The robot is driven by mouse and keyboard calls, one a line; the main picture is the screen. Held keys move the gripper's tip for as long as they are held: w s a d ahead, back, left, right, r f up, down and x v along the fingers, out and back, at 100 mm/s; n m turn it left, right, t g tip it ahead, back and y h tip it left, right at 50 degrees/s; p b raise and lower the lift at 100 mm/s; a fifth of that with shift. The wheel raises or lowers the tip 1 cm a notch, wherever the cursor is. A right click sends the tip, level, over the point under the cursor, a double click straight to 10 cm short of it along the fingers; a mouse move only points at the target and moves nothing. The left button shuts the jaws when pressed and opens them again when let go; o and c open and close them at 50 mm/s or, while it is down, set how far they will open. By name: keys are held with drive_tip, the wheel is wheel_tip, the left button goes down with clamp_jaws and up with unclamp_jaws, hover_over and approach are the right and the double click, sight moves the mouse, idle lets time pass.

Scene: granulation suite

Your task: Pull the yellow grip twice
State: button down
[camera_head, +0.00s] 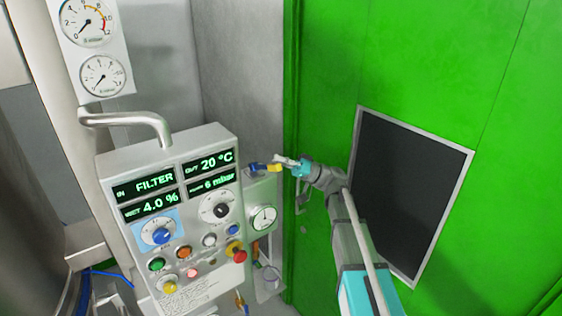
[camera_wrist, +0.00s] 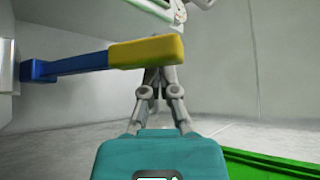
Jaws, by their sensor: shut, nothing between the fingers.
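The yellow grip (camera_head: 274,168) is the end of a blue lever (camera_head: 257,168) that sticks out to the right from the small unit beside the control panel. In the wrist view the yellow grip (camera_wrist: 148,51) lies level across the picture, and the blue lever (camera_wrist: 68,66) runs from it to a mount at the left edge. My gripper (camera_head: 277,160) is right at the grip. In the wrist view my gripper (camera_wrist: 157,78) is shut and empty, its tips partly hidden by the grip. I cannot tell whether they touch it.
The control panel (camera_head: 180,245) with lit displays and several knobs stands to the left. A dial (camera_head: 263,218) sits below the lever. A green door (camera_head: 325,80) with a dark window (camera_head: 410,195) is close on the right, behind my arm.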

drive_tip(key=w+d+f+b, duration=0.3)
drive_tip(key=d+f+b, duration=0.1)
drive_tip(key=d, duration=0.3)
drive_tip(key=shift+w+d+f+b, duration=0.15)
drive_tip(key=shift+w+f+b, duration=0.2)
drive_tip(key=shift+b, duration=0.3)
idle(0.3)
drive_tip(key=s+a+f+m+t+h+b, duration=0.1)
drive_tip(key=s+f+m+h, duration=0.2)
drive_tip(key=f, duration=0.4)
drive_tip(key=s+a+f+m+h+b, duration=0.1)
drive_tip(key=s+f+h, duration=0.3)
drive_tip(key=f, duration=0.2)
drive_tip(key=s+a+f+m+t+h+b, duration=0.1)
drive_tip(key=s+f+h, duration=0.25)
drive_tip(key=f, duration=0.35)
drive_tip(key=s+d+f+m+h+b, duration=0.2)
drive_tip(key=s+d+f+m+h, duration=0.2)
drive_tip(key=s+d+f+h, duration=0.6)
drive_tip(key=shift+s+d+f+t+h, duration=0.35)
drive_tip(key=shift+d+f+h, duration=1)
drive_tip(key=shift+d, duration=0.5)
